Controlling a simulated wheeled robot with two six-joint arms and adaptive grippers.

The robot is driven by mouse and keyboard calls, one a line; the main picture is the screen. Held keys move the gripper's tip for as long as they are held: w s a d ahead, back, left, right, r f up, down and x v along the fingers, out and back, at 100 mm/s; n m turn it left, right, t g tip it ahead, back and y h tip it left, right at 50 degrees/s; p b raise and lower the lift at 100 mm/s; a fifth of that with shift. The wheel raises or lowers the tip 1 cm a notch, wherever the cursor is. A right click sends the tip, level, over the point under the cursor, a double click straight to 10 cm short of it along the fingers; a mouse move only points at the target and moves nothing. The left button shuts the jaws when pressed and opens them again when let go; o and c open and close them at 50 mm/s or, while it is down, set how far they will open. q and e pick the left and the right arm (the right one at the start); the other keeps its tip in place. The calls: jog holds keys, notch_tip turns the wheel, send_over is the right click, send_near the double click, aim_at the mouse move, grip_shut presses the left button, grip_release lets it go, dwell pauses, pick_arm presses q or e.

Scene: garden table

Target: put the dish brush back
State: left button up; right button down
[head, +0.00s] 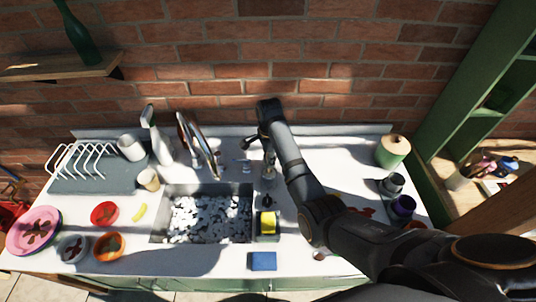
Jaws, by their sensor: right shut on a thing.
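My right arm reaches in from the lower right across the counter. Its gripper (268,150) is behind the sink's back edge, pointing down and partly hidden by my own wrist. It is shut on a slim object, most likely the dish brush (268,172), whose pale lower end shows just below it. Its shape is too small to be sure. A small grey caddy (258,237) with a yellow sponge (267,222) stands right of the sink, below the held object. My left gripper is not in view.
The sink (207,238) is full of foam, with a curved tap (200,145) behind it. A dish rack (95,185), spray bottle (155,135) and bowls stand left. A blue sponge (263,261) lies in front. A green canister (392,152) and dark jars stand right.

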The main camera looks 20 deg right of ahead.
aim_at(269, 172)
jog(key=shift+s+d+f, duration=0.1)
jog(key=shift+f, duration=1.1)
jog(key=shift+f+b, duration=0.3)
jog(key=shift+f, duration=0.25)
dwell(0.5)
jog(key=c, duration=1.6)
grip_release()
jog(key=shift+r+p, duration=0.3)
jog(key=shift+r, duration=5.2)
